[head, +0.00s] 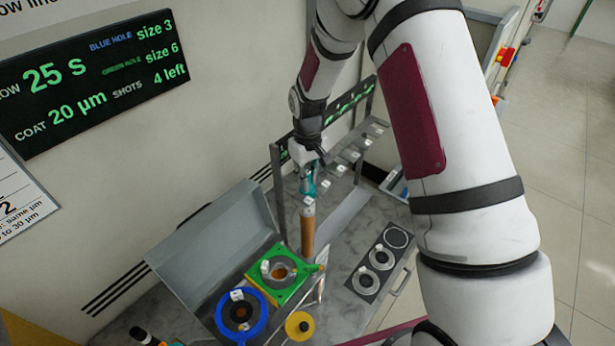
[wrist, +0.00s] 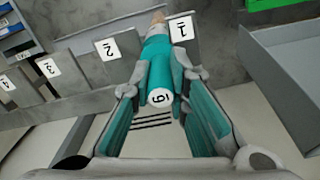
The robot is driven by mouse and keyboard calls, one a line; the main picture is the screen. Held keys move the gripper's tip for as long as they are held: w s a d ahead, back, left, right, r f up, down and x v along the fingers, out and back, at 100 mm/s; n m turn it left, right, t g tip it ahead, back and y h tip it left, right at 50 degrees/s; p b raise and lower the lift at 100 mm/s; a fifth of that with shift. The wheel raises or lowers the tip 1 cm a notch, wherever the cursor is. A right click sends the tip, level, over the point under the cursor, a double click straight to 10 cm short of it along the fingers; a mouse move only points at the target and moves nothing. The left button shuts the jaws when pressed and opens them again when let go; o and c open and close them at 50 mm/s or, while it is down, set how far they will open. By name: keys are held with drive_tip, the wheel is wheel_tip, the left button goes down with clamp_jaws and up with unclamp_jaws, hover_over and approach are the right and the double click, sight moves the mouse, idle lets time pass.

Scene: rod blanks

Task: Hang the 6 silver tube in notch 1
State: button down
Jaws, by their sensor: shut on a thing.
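My gripper (head: 308,178) is shut on the upper end of a tube at the near end of the notched rack (head: 362,150). In the wrist view my gripper (wrist: 160,80) has its teal-padded fingers on both sides of the tube's white cap (wrist: 160,97), marked 6. The tube's body (head: 307,232) looks copper-brown, not silver, and hangs upright. In the wrist view the tube is beside the notch 1 tag (wrist: 181,28), between it and the notch 2 tag (wrist: 109,48). I cannot tell whether the tube rests in the notch.
A green fixture (head: 283,294) and a blue ring (head: 261,318) stand at an open grey bin (head: 205,250) below the tube. A panel with round holes (head: 364,282) lies to the right. A dark display (head: 90,85) is on the wall.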

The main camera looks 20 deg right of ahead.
drive_tip(key=c, duration=1.5)
unclamp_jaws()
drive_tip(key=shift+o, duration=0.2)
drive_tip(key=shift+r, duration=0.1)
drive_tip(key=s+d+r+t, duration=0.1)
drive_tip(key=s+r, duration=0.2)
drive_tip(key=r, duration=0.8)
drive_tip(key=s+r, duration=0.2)
drive_tip(key=r, duration=0.9)
drive_tip(key=s+d+r+m+t, duration=0.1)
drive_tip(key=s+r, duration=0.2)
drive_tip(key=s, duration=0.5)
drive_tip(key=s+r+m+t, duration=0.1)
drive_tip(key=s+r, duration=0.2)
drive_tip(key=s, duration=0.6)
drive_tip(key=s+d+r+m+t, duration=0.1)
drive_tip(key=s+r, duration=0.3)
drive_tip(key=s, duration=0.4)
drive_tip(key=shift+s+d+m+t, duration=0.35)
drive_tip(key=shift+m+t, duration=0.15)
drive_tip(key=shift+m, duration=0.1)
